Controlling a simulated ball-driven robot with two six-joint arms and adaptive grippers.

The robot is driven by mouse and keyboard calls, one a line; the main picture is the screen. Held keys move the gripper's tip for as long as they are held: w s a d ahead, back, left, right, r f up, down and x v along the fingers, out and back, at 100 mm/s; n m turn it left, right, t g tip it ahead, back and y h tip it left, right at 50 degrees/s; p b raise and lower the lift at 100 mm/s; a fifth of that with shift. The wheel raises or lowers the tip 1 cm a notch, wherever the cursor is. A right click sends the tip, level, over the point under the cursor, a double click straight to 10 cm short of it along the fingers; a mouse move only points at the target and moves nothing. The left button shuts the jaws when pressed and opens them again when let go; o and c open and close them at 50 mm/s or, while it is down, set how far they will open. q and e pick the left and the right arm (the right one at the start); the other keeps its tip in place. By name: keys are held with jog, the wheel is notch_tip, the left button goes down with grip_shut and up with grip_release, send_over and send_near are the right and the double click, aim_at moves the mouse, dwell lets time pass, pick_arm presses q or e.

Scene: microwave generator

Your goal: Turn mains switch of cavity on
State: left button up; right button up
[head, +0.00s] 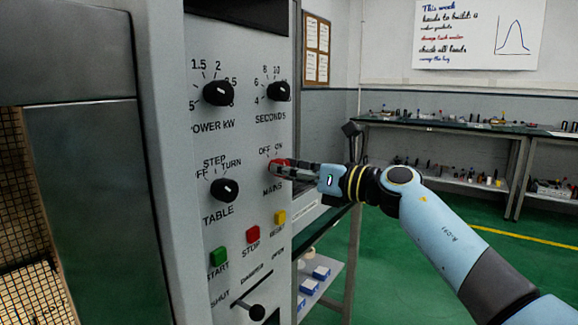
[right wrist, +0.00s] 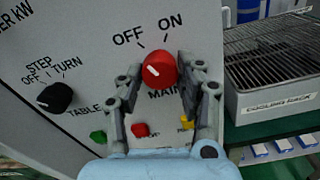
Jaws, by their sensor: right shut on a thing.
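The mains switch is a red round knob (head: 275,166) on the grey control panel, under the labels OFF and ON. In the right wrist view the red knob (right wrist: 159,70) shows a short white pointer line slanting to the upper left, on the OFF side. My right gripper (head: 284,167) reaches in from the right. In the right wrist view my right gripper (right wrist: 157,75) has one finger on each side of the red knob and is shut on it. The fingers hide part of the MAINS label. My left gripper is not in view.
Black knobs for power (head: 218,93), seconds (head: 279,91) and table (head: 225,190) surround it. Below are green (head: 218,256), red (head: 253,234) and yellow (head: 280,217) buttons and a black-tipped lever (head: 257,312). A wire rack box (right wrist: 270,105) stands right of the panel.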

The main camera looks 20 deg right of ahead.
jog(key=shift+r+m+p, duration=0.15)
jog(key=shift+m+p, duration=4.8)
jog(key=shift+m, duration=0.35)
jog(key=o, duration=1.1)
jog(key=shift+o, duration=0.2)
jog(key=v, duration=1.2)
